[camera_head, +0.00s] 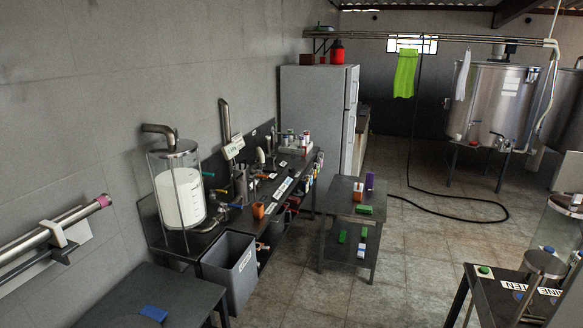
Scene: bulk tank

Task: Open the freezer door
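A tall grey fridge-freezer (313,110) stands against the back left wall in the head view. Its door side faces right and shows at a steep angle. A small upper door (352,88) sits above a taller lower door (347,148), with a seam between them. Both doors look shut, though the angle hides most of their fronts. My gripper is not in view.
A dark counter (185,238) with a glass milk jar (180,190) runs along the left wall.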

